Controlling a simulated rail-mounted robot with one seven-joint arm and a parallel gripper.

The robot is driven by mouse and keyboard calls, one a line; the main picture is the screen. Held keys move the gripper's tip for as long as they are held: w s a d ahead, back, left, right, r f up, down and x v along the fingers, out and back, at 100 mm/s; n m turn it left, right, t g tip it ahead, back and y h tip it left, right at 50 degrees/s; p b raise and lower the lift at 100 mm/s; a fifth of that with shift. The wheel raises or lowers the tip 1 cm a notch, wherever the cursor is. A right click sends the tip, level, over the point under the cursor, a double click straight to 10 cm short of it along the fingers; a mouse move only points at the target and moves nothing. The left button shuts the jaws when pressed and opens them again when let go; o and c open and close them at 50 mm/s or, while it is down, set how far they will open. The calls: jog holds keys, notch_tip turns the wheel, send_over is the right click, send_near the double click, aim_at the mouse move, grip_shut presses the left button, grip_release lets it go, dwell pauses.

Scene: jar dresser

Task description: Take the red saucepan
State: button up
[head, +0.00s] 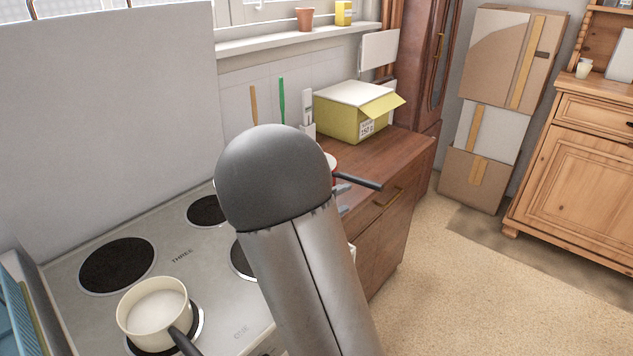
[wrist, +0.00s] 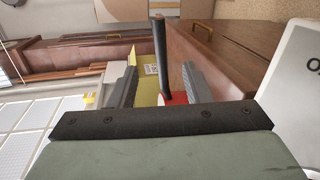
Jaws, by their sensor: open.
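The red saucepan (head: 333,170) stands on the wooden counter in the head view, mostly hidden behind my arm. Its dark handle (head: 358,180) sticks out to the right. In the wrist view a bit of its red body (wrist: 179,98) shows just beyond the gripper's palm, and the dark handle (wrist: 161,55) appears between the two fingers. My gripper (wrist: 158,72) is open, with a gap on each side of the handle. I cannot tell how deep the handle lies between the fingers. In the head view only small grey parts of the gripper show past my arm.
A cream saucepan (head: 154,312) sits on the stove (head: 180,257) at front left. A yellow-green box (head: 345,112) stands at the back of the counter (head: 400,150), behind the red saucepan. Cardboard boxes (head: 480,175) and a wooden dresser (head: 570,165) stand right. The floor between is clear.

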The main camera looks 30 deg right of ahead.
aim_at(369, 185)
jog(key=p+x, duration=0.3)
jog(key=x, duration=1.1)
jog(key=shift+d, duration=0.15)
grip_shut()
jog(key=shift+r, duration=0.1)
